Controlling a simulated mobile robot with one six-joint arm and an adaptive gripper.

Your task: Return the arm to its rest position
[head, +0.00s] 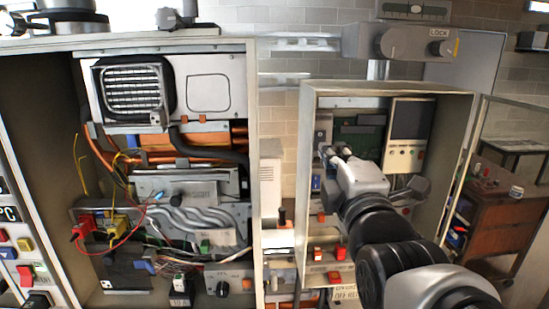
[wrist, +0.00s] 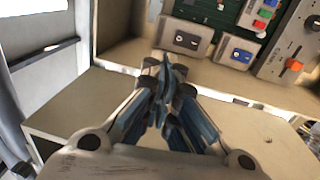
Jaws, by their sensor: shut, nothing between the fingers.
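My gripper (head: 334,155) is at the end of my arm, which reaches in from the lower right in the head view. It is in front of the open right cabinet (head: 304,180), close to the circuit board and switches inside. In the wrist view my gripper (wrist: 167,68) has its two blue-padded fingers together at the tips, with nothing between them. I cannot tell from these views whether the fingertips touch anything in the cabinet.
The right cabinet holds a grey panel with a dark screen (head: 408,119) and red switches (head: 337,253). The open left cabinet (head: 253,150) is full of wires and pipes. A lock box (head: 413,41) sits above the right cabinet. A brown cart (head: 492,218) stands at the right.

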